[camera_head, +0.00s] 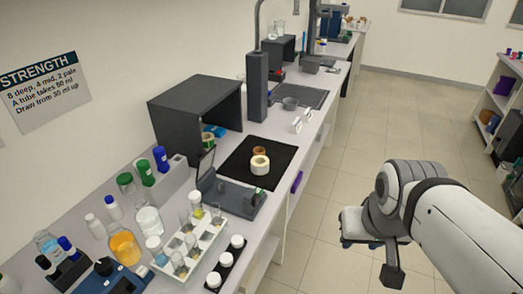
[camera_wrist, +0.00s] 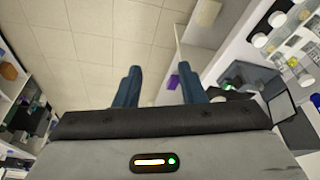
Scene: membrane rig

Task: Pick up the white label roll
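The white label roll (camera_head: 260,166) stands on a black mat (camera_head: 236,165) on the long bench, in the middle of the head view. A tan roll (camera_head: 259,150) is right behind it on the same mat. My gripper (camera_wrist: 160,68) is open in the wrist view, its two blue fingers apart with only floor showing between the tips. In the head view my arm is at the right, over the floor and well apart from the bench and the roll. I cannot make out the label roll in the wrist view.
A grey device (camera_head: 238,198) with a raised screen stands just in front of the mat. A dark open box (camera_head: 195,112) is behind it at the left. A white rack (camera_head: 190,246) with vials and several bottles crowd the near bench. The floor (camera_head: 330,170) right of the bench is clear.

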